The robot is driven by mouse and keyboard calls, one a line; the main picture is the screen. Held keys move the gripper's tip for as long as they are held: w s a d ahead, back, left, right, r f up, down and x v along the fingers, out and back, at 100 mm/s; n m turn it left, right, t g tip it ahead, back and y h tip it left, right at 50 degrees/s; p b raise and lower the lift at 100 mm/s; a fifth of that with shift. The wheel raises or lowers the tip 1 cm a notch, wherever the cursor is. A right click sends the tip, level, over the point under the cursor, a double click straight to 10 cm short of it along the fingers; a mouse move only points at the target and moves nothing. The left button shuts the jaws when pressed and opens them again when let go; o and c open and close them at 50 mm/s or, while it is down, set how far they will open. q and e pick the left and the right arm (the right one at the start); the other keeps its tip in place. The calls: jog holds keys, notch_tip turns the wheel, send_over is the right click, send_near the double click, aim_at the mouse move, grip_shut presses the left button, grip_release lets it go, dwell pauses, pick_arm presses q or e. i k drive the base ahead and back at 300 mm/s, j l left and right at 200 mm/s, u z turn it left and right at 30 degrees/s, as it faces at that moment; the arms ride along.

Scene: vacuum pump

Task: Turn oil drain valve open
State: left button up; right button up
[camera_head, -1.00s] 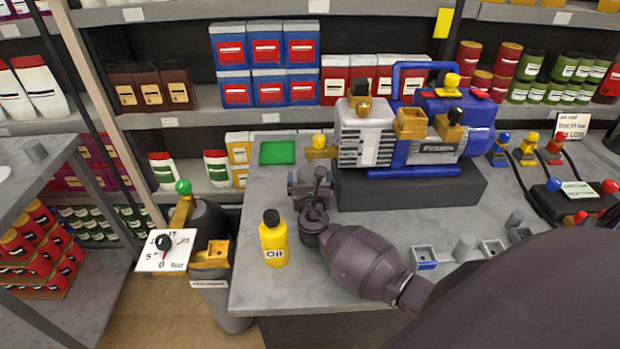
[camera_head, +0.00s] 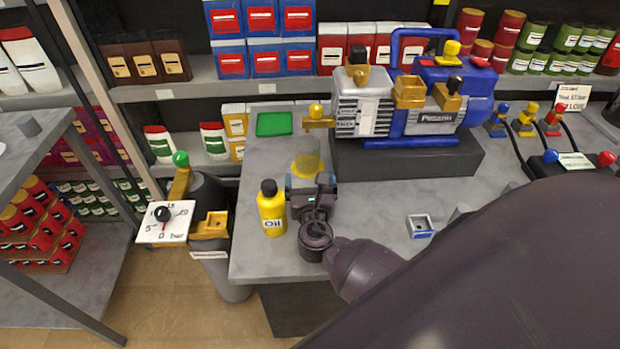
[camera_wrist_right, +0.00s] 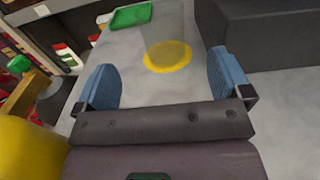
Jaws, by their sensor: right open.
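The vacuum pump (camera_head: 430,95), blue and silver, stands on a dark block (camera_head: 410,160) in the head view. A yellow valve (camera_head: 319,123) with a yellow ball knob (camera_head: 316,110) sticks out at its left end. A see-through cup with a yellow base (camera_head: 305,160) stands on the table below the valve; it also shows in the wrist view (camera_wrist_right: 167,56). My right gripper (camera_head: 312,186) is low over the table, nearer to me than the cup. In the wrist view its blue-padded fingers (camera_wrist_right: 163,78) are apart and empty, with the cup ahead of them. My left gripper is not in view.
A yellow oil bottle (camera_head: 271,208) stands just left of my right gripper. A green pad (camera_head: 274,124) lies at the table's back left. A gauge (camera_head: 164,222) is on a dark cylinder left of the table. Stocked shelves stand behind. The table right of my gripper is mostly clear.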

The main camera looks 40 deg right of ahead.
aim_at(316, 110)
jog(key=k, duration=1)
